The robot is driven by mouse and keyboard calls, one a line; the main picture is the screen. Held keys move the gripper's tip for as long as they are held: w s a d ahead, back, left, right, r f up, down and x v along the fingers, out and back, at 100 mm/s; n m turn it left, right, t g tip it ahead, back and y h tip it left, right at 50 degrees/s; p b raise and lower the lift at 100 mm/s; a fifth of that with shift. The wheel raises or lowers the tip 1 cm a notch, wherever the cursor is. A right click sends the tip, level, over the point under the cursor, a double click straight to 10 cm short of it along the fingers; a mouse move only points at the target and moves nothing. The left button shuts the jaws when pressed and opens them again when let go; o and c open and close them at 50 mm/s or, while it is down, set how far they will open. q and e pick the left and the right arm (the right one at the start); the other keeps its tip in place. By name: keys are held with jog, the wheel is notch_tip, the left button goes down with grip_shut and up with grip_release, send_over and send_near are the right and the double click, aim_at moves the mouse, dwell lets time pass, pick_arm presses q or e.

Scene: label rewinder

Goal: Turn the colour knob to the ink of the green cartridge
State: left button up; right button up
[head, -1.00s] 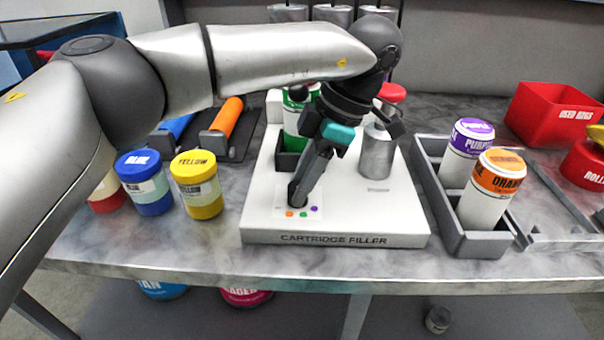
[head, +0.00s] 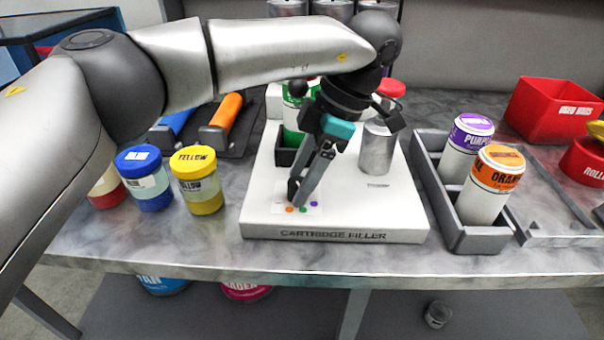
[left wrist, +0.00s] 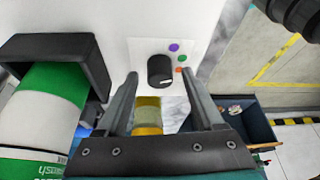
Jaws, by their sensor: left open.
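The black colour knob (left wrist: 160,70) sits on the white cartridge filler (head: 400,215), with purple, green and orange dots on one side of it.
Blue (head: 145,180) and yellow (head: 198,182) jars stand left of the filler. A grey metal cylinder (head: 377,150) stands on the filler. A grey tray (head: 482,243) with purple (head: 466,145) and orange (head: 488,190) cartridges lies to the right.

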aim_at(318, 195)
pick_arm(q)
jog(key=shift+d+r, duration=0.1)
jog(key=shift+r, duration=0.2)
jog(key=shift+p+v, duration=0.45)
jog(key=shift+v, duration=0.65)
jog(key=p+v, duration=0.1)
jog(key=v, duration=0.3)
jog(key=shift+d+r, duration=0.2)
jog(key=shift+r, duration=0.15)
pick_arm(e)
jog(key=s, duration=0.1)
jog(key=s+r, duration=0.1)
jog(key=shift+s+d, duration=0.15)
jog(key=shift+s, duration=0.2)
